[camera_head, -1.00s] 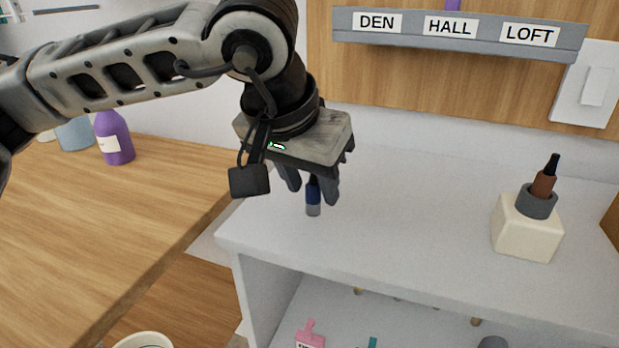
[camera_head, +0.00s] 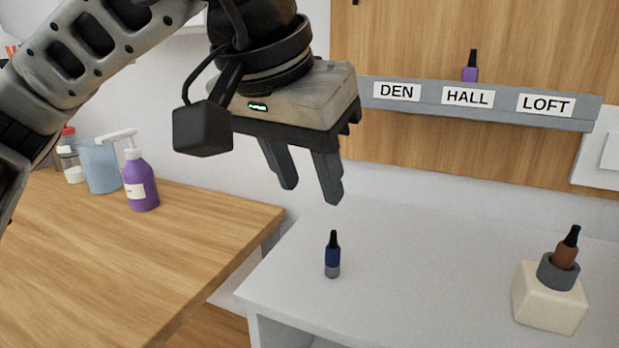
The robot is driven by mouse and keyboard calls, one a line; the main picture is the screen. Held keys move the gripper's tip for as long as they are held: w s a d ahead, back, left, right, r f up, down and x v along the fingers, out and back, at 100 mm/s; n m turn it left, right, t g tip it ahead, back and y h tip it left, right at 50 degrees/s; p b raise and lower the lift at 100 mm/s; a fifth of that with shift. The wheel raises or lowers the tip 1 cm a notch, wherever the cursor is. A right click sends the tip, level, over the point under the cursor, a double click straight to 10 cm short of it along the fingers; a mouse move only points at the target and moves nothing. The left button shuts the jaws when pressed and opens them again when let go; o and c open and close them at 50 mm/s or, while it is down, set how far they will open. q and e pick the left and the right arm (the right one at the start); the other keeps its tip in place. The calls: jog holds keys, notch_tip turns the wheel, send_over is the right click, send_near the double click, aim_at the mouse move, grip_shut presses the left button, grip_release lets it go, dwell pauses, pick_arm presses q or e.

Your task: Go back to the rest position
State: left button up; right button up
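My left gripper (camera_head: 311,178) is raised above the white shelf top, in the upper middle of the head view. Its two fingers are apart with nothing between them. A small dark blue bottle with a black tip and grey base (camera_head: 332,256) stands upright on the white shelf top (camera_head: 400,295), below the fingers and apart from them. My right gripper is not in view.
A labelled grey ledge (camera_head: 430,112) on the back wall holds a purple bottle (camera_head: 470,68). A cream block (camera_head: 545,302) with a brown bottle (camera_head: 567,252) stands at the right. A purple pump bottle (camera_head: 140,185) and a bluish cup (camera_head: 101,165) stand on the wooden table (camera_head: 120,260).

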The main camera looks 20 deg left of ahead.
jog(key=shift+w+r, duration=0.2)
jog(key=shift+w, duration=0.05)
